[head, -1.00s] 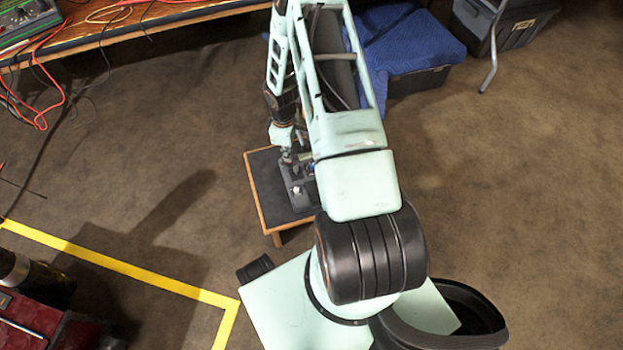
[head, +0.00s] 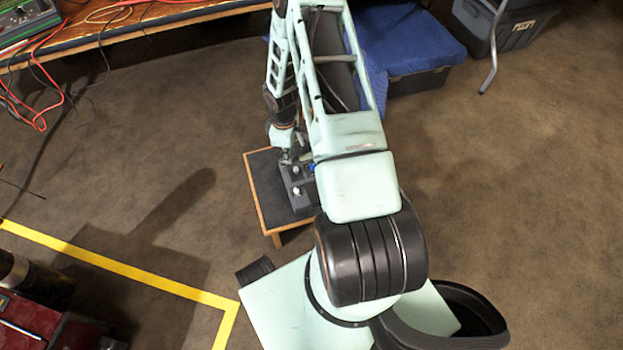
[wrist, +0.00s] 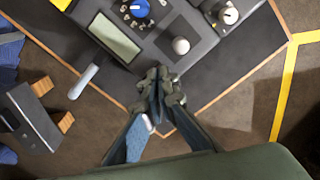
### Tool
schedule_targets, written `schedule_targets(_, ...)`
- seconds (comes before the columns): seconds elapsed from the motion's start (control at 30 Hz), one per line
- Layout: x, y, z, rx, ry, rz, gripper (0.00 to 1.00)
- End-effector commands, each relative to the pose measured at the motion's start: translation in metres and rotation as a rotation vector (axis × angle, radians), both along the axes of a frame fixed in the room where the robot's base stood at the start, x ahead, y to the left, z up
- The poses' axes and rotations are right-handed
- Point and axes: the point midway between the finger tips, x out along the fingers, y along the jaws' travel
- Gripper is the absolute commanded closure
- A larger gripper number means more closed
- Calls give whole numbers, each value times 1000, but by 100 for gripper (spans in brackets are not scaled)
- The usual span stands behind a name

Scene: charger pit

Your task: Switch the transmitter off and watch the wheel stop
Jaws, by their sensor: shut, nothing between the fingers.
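A dark grey transmitter (head: 300,199) lies on a low black-topped stand with a wooden edge (head: 259,190), partly hidden by my arm. In the wrist view the transmitter (wrist: 150,72) fills the top, with a pale display (wrist: 115,37), a blue knob (wrist: 140,9), a round-topped stick (wrist: 180,46) and a pale knob (wrist: 229,15) at upper right. My gripper (wrist: 160,84) is shut and empty, its tips over the transmitter's near edge, just below the round-topped stick. I cannot tell whether they touch it. I cannot make out a wheel for certain.
A dark box with wooden pieces (wrist: 30,118) shows at left in the wrist view. A bench with cables (head: 120,30) stands at the back left. A blue-covered box (head: 410,45) is behind the arm. Yellow tape (head: 120,266) marks the floor; the right floor is clear.

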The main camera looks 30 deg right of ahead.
Motion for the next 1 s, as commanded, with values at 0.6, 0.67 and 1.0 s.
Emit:
schedule_targets(0.6,1,0,54,0,-1,0,100)
schedule_targets(0.67,1,0,58,0,-1,0,100)
schedule_targets(1.0,0,0,64,0,0,0,100)
